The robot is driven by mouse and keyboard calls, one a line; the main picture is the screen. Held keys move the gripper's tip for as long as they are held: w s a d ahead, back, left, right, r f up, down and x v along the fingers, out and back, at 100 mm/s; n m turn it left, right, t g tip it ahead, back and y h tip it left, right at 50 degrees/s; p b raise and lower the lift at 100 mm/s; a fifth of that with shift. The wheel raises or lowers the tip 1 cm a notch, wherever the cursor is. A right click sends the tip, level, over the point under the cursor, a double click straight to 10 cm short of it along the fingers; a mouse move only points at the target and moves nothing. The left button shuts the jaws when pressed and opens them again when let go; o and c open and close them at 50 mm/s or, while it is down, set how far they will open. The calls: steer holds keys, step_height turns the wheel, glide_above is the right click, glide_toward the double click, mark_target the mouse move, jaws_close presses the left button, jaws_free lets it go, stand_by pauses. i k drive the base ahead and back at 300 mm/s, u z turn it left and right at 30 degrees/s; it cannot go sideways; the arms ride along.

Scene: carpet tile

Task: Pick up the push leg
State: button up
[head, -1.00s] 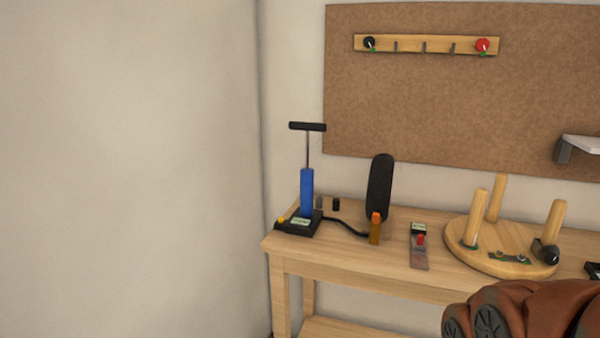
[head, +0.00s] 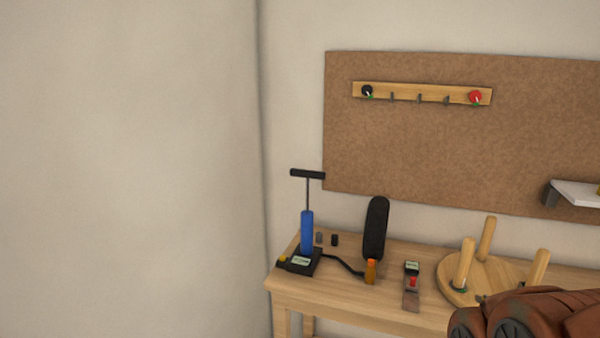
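A round wooden stool seat (head: 446,290) lies on the workbench at the right, with three wooden legs standing up from it: a left leg (head: 464,264), a back leg (head: 487,238) and a right leg (head: 537,267). No label marks any of them as the push leg, so I cannot tell which it is. My reddish-brown arm (head: 540,315) fills the bottom right corner and covers the front of the seat. My gripper's fingers do not show.
On the workbench (head: 345,295) stand a blue hand pump (head: 307,232), a black paddle-shaped thing with an orange base (head: 376,228) and a small tool with a red knob (head: 411,288). Behind are a pegboard (head: 440,150), a wooden peg rail (head: 420,93) and a shelf (head: 580,192).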

mark_target(540, 262)
steer(key=z, duration=0.95)
